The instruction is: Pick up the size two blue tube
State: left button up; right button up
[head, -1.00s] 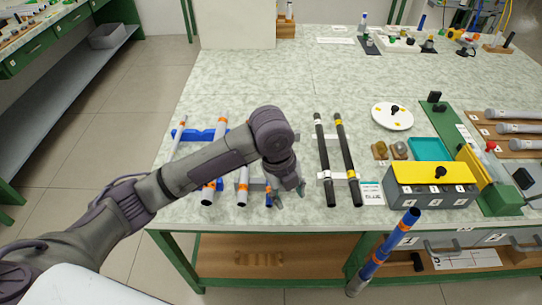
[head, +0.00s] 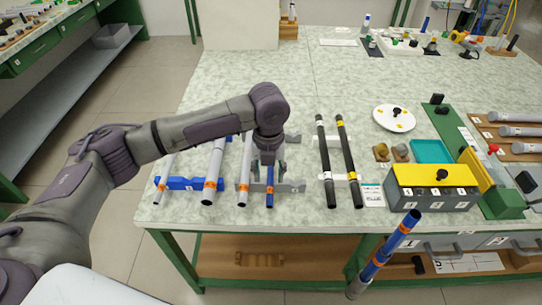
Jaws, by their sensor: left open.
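A slim blue tube (head: 270,198) with an orange band lies in a grey holder (head: 292,187) near the table's front edge. My left gripper (head: 268,163) points down over the far part of this tube. It is open and hides that part; I cannot tell if its fingers touch the tube. No size marks are legible on the tubes. My right gripper is not in view.
Grey tubes with orange bands (head: 213,170) lie left of the gripper, near a blue holder (head: 178,184). A yellow-topped grey box (head: 433,197) stands further right. The table's far middle is clear.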

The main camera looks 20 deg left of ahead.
aim_at(270, 190)
pick_arm(q)
jog(key=shift+s+d+f+p, duration=0.1)
jog(key=shift+s+f+p, duration=0.05)
jog(key=shift+f, duration=1.2)
jog(key=shift+s+d+f+p, duration=0.1)
jog(key=shift+f+p, duration=0.05)
jog(key=shift+f, duration=1.2)
grip_shut()
